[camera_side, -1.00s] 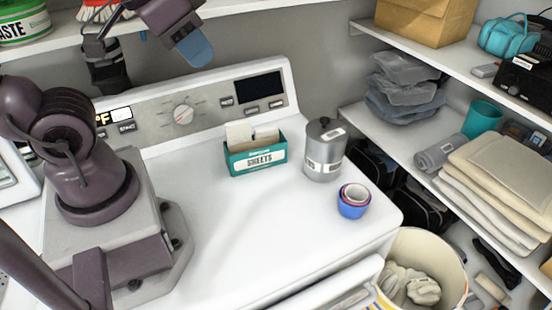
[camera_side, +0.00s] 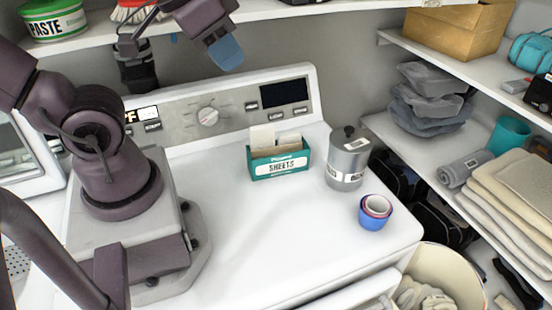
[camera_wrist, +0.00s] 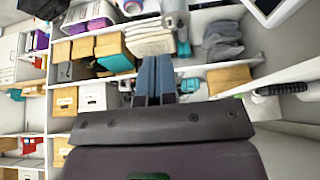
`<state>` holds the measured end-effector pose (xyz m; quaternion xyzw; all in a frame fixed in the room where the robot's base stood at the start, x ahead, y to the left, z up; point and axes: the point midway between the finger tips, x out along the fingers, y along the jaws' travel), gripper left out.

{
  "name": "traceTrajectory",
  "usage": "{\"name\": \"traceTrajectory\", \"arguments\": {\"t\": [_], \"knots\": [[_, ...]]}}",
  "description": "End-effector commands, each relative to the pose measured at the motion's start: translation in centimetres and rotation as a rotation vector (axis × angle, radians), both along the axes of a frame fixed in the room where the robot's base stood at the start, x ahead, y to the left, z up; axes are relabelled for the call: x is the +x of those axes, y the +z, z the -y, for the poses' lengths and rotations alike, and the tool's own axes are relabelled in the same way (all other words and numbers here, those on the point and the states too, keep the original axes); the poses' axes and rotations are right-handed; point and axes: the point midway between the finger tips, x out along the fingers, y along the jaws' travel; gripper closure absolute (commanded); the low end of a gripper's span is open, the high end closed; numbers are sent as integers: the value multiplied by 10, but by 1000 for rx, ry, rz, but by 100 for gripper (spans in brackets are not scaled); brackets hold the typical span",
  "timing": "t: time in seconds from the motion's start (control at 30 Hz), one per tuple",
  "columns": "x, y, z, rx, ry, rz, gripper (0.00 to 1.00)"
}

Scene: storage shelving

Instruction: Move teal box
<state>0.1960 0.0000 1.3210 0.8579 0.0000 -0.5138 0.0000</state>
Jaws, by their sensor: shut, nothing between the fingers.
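The teal box (camera_side: 280,168), labelled "SHEETS", stands upright on the white appliance top, in front of its control panel. Pale sheets (camera_side: 275,138) stick up out of it. My gripper (camera_side: 228,52) is in the air above the control panel, up and to the left of the teal box in the side view and apart from it. Its blue fingers also show in the wrist view (camera_wrist: 156,75), pressed together with nothing between them. The wrist view looks toward shelving, and I cannot make out the teal box there.
A grey metal canister (camera_side: 347,160) stands right of the teal box, with nested blue cups (camera_side: 374,212) in front of it. An upper shelf (camera_side: 300,12) runs behind my gripper. The appliance's middle front is clear.

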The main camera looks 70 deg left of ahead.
Motion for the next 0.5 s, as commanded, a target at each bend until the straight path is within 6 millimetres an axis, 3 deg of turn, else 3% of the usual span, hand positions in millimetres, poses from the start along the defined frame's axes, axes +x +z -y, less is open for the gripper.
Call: {"name": "traceTrajectory", "arguments": {"t": [0.33, 0.5], "knots": [[0, 0, 1, 0, -7, -2, 100], [8, -21, 9, 5, -45, -114, 100]]}}
